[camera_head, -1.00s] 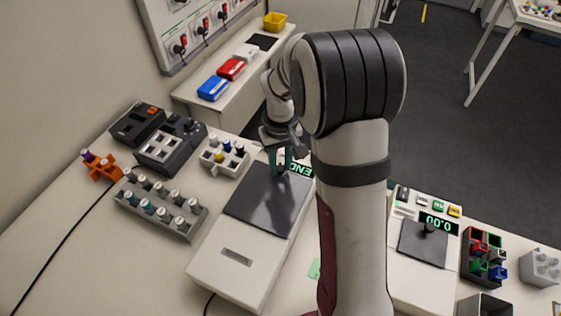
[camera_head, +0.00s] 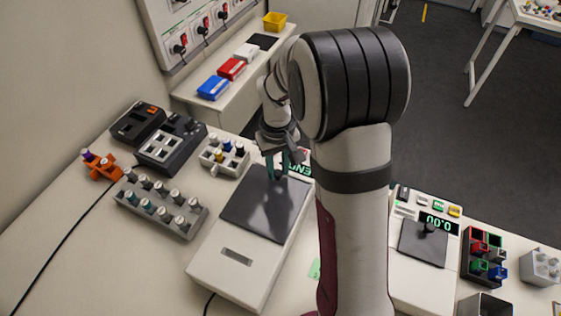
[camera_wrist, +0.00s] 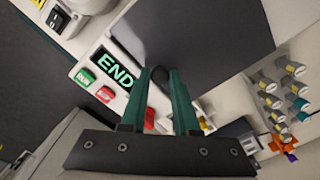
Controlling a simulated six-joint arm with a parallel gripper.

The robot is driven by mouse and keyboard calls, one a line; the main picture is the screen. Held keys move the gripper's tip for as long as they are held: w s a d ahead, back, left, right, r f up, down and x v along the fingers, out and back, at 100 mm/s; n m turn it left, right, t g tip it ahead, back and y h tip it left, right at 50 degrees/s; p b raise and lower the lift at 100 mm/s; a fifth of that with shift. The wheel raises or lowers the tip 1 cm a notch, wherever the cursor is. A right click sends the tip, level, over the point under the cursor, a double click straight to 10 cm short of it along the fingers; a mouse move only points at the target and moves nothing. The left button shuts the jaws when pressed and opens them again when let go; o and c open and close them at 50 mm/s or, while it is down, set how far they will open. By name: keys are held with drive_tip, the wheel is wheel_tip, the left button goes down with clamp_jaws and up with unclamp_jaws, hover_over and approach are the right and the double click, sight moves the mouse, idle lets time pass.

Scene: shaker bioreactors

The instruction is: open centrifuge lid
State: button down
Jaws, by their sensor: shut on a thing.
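The centrifuge (camera_head: 222,271) is a pale box with a dark grey flat lid (camera_head: 262,208) on its top. The lid still looks closed or nearly so in the head view; any small gap is hard to tell. My gripper (camera_head: 279,172) is at the lid's far edge, with its teal fingers pointing down. In the wrist view my gripper (camera_wrist: 161,100) is shut on the dark round lid knob (camera_wrist: 159,76), and the grey lid (camera_wrist: 195,40) fills the upper middle. A green "END" display (camera_wrist: 115,68) sits beside the fingers, with green and red buttons near it.
Tube racks (camera_head: 160,205) and dark block devices (camera_head: 170,147) stand left of the centrifuge. A device with a "0.00" display (camera_head: 424,250) stands to the right, beyond my arm. Coloured boxes (camera_head: 213,88) lie on a bench behind.

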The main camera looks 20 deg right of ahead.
approach(250, 230)
wheel_tip(250, 230, down, 5)
drive_tip(key=shift+f, duration=0.2)
drive_tip(key=c, duration=0.7)
unclamp_jaws()
drive_tip(key=shift+o, duration=0.2)
wheel_tip(250, 230, up, 16)
drive_tip(key=shift+f, duration=0.1)
drive_tip(key=s+d+f+m+y, duration=0.1)
drive_tip(key=s+f+m, duration=0.1)
drive_tip(key=s, duration=0.5)
drive_tip(key=s+f+m, duration=0.3)
drive_tip(key=s, duration=0.4)
drive_tip(key=shift+s+d+f+m+y, duration=0.25)
drive_tip(key=shift+d+m+y, duration=0.05)
drive_tip(key=shift+d+y, duration=0.1)
